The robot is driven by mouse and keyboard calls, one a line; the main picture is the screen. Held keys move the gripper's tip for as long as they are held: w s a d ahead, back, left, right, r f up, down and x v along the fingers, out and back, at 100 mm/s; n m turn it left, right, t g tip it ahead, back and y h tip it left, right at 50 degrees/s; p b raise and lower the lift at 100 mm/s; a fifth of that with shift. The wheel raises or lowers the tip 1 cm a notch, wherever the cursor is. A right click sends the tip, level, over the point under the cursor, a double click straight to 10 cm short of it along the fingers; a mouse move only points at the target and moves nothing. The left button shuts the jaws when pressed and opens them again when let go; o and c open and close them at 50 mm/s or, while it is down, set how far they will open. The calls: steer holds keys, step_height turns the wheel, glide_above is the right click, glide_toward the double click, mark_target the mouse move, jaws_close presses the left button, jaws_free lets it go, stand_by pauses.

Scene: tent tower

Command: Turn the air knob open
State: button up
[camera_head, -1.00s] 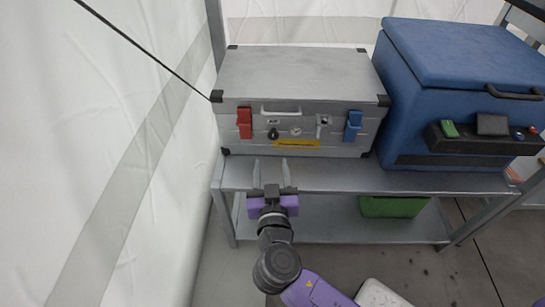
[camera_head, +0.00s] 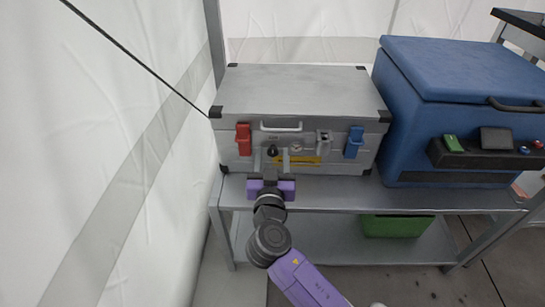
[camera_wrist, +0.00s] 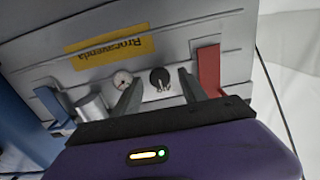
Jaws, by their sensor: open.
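A grey metal case (camera_head: 340,84) sits on the shelf, with a small black knob (camera_head: 272,151) on its front panel. In the wrist view the knob (camera_wrist: 160,78) is a dark round piece with a pointed grip. My gripper (camera_head: 271,156) is in front of the panel. Its fingers (camera_wrist: 160,80) are open, one on each side of the knob in the wrist view. I cannot tell whether they touch it.
A red latch (camera_head: 243,139) and a blue latch (camera_head: 354,142) flank the panel. A metal valve (camera_head: 323,142) is to the right of the gauge. A blue cooler (camera_head: 440,75) stands at right. A green box (camera_head: 400,226) is on the lower shelf.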

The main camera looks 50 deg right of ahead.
jaws_close()
